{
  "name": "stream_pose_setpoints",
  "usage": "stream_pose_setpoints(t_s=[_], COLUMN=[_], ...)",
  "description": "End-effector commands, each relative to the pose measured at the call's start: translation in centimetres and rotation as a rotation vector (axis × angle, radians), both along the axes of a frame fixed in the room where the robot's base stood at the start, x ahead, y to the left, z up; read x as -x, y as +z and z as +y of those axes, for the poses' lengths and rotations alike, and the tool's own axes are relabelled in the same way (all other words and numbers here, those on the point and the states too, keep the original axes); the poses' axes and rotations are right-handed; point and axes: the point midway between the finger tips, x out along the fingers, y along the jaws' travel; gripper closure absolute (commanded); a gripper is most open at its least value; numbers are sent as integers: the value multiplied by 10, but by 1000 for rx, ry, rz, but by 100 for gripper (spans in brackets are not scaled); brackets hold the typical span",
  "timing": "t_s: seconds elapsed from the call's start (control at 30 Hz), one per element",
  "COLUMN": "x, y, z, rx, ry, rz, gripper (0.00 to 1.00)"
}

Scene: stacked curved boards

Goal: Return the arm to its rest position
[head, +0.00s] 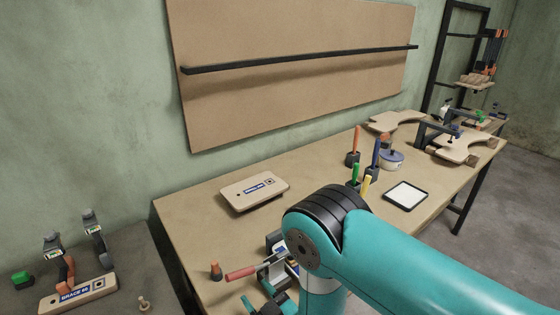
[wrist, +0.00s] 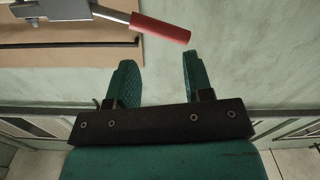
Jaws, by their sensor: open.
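My gripper (wrist: 158,62) shows in the wrist view with its two green fingers apart and nothing between them. A red-handled metal tool (wrist: 160,28) lies across the top of that view, beyond the fingertips and apart from them as far as I can tell. In the head view my teal arm reaches in from the lower right over the workbench (head: 190,225). A red handle (head: 241,273) with a metal part sticks out left of my wrist there. My gripper is mostly hidden or cut off low in that view.
A labelled board (head: 254,192) lies on the bench. Markers (head: 353,150), a lidded pot (head: 391,159) and a white tray (head: 405,195) stand right of it. Curved boards (head: 396,121) lie farther back. A side table at lower left holds a labelled brace (head: 76,294) with clamps.

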Motion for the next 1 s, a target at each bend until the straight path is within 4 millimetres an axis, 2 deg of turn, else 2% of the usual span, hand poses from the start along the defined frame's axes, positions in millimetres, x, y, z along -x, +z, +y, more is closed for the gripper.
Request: stream_pose_setpoints(t_s=[0.17, 0.27, 0.37, 0.47, 0.57, 0.67, 0.8, 1.0], x=[-29, -45, -51, -46, -31, -7, 40, 116], y=[33, 64, 95, 125, 153, 177, 202, 219], z=[14, 16, 8, -9, -33, -63, -112, -178], rx=[7, 26, 57, 96, 143, 198, 287, 416], ry=[41, 81, 117, 144, 161, 166, 147, 78], rz=[128, 258, 395, 530, 662, 793, 972, 1190], gripper=[53, 53, 53, 53, 53, 53, 53, 53])
